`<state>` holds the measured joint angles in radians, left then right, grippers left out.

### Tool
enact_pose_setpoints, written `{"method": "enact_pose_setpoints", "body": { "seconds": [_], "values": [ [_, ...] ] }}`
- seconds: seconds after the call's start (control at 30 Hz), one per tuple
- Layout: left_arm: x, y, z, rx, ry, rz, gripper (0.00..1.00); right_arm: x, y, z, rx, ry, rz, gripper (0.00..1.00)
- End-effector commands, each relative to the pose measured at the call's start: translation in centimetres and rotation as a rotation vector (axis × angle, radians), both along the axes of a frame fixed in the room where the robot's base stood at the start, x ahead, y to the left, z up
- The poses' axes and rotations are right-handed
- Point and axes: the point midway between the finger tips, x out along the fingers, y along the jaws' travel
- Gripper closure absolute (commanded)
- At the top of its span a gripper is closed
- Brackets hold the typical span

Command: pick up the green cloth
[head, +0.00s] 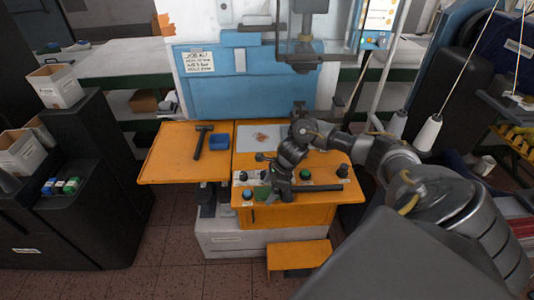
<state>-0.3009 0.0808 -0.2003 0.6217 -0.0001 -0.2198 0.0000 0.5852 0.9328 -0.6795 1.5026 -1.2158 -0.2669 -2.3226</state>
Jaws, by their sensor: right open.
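A small green patch, which looks like the green cloth (263,192), lies at the front of the orange work surface (205,168). It is partly hidden by my right gripper (272,184). My right arm comes in from the right, and its gripper is open, low over the front edge of the surface, right by the green patch. I cannot tell whether the fingers touch the cloth. My left gripper is not in view.
A hammer (200,141) and a blue block (218,141) lie on the left side of the surface. A round green button (305,174) and dark knobs sit along the front. A blue press (230,92) stands behind. Black cabinets (97,160) flank the left.

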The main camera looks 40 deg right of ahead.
Motion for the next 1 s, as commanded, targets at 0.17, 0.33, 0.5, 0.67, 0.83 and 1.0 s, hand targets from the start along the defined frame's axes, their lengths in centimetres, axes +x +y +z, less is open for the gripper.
{"method": "enact_pose_setpoints", "body": {
  "seconds": [0.17, 0.33, 0.5, 0.67, 0.83, 1.0],
  "values": [
    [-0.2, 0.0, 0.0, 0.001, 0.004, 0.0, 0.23, 0.1, 0.1, -0.4, -0.001, -0.001, 0.001, 0.18],
    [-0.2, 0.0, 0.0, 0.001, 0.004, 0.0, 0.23, 0.1, 0.1, -0.3, -0.001, -0.001, 0.001, 0.18],
    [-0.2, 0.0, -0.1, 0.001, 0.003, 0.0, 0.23, 0.1, 0.1, -0.4, -0.001, -0.001, 0.001, 0.18],
    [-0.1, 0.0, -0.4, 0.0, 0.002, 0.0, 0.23, 0.1, 0.1, -0.5, -0.001, -0.002, 0.0, 0.18],
    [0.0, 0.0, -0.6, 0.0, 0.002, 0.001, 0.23, 0.1, 0.1, -0.6, -0.001, -0.001, -0.001, 0.18],
    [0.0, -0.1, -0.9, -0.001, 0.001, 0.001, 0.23, 0.1, 0.0, -0.7, -0.001, -0.001, -0.001, 0.18]
  ]
}}
